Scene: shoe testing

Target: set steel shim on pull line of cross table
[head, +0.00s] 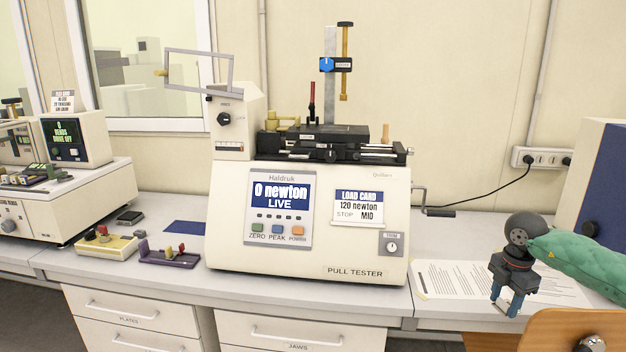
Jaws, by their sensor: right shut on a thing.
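The pull tester (310,230) stands mid-bench, with "0 newton LIVE" on its screen and a load card reading "120 newton" and "MID". The black cross table (350,144) sits on top of it, under an upright steel column with a blue clamp (337,65). I cannot make out the pull line. My right gripper (508,303) points down over the paper at the right, well below and apart from the cross table. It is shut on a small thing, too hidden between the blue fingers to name. No steel shim can be told apart elsewhere. My left gripper is out of view.
A crank handle (438,211) sticks out from the tester's right side. A printed sheet (450,278) lies on the bench. Cream (104,244) and purple (168,256) holders stand left of the tester. A dark blue cabinet (598,190) and a wooden piece (550,330) bound the right side.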

